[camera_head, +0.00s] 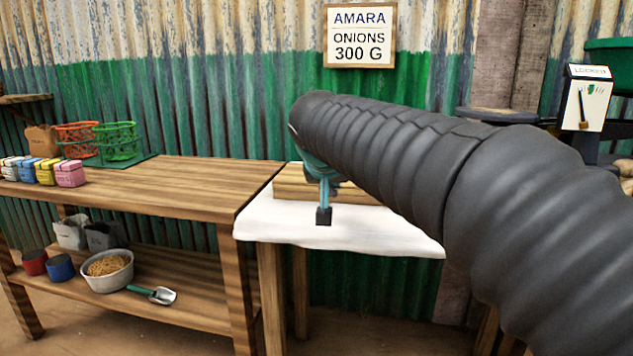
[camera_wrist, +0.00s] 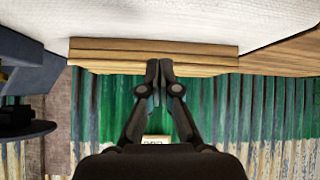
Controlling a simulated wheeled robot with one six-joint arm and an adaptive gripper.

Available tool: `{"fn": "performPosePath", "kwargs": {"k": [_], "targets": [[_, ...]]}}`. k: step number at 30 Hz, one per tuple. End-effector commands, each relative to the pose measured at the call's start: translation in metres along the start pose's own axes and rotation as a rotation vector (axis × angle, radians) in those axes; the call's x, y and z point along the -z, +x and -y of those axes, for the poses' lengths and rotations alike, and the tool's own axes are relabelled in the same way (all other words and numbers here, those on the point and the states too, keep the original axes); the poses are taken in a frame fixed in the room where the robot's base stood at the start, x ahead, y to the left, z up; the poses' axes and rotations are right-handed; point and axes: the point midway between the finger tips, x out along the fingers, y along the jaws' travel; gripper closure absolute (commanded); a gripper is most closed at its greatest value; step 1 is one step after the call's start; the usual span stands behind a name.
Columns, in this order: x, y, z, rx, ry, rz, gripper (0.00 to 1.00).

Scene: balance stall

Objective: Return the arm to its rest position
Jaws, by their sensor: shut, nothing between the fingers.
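My gripper (camera_head: 323,214) is over the white cloth on the small table, in front of a wooden block. In the wrist view my gripper (camera_wrist: 160,68) shows its two fingers together, with nothing between them. The wooden block (camera_head: 290,188) lies along the back of the cloth; in the wrist view the block (camera_wrist: 110,52) is just beyond the fingertips. I cannot tell whether the fingers touch it. My dark ribbed arm reaches in from the right in the head view and hides the table's right part.
A wooden bench (camera_head: 160,185) on the left holds several coloured packets, an orange basket (camera_head: 75,138) and a green basket (camera_head: 117,143). A bowl (camera_head: 107,272) and scoop (camera_head: 155,294) sit on its lower shelf. A balance with a "LOCKED" sign (camera_head: 587,95) stands at right. A sign (camera_head: 359,36) reads "AMARA ONIONS 300 G".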

Motion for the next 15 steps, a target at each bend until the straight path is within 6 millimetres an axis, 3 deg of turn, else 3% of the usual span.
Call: {"fn": "performPosePath", "kwargs": {"k": [3,6,11,15], "targets": [[-0.037,0.018,0.006,0.021,-0.104,0.085,1.0],[-0.075,0.02,0.004,0.051,-0.178,0.155,1.0],[-0.133,0.006,-0.018,0.096,-0.249,0.253,1.0],[-0.188,-0.018,-0.047,0.136,-0.27,0.327,1.0]]}}
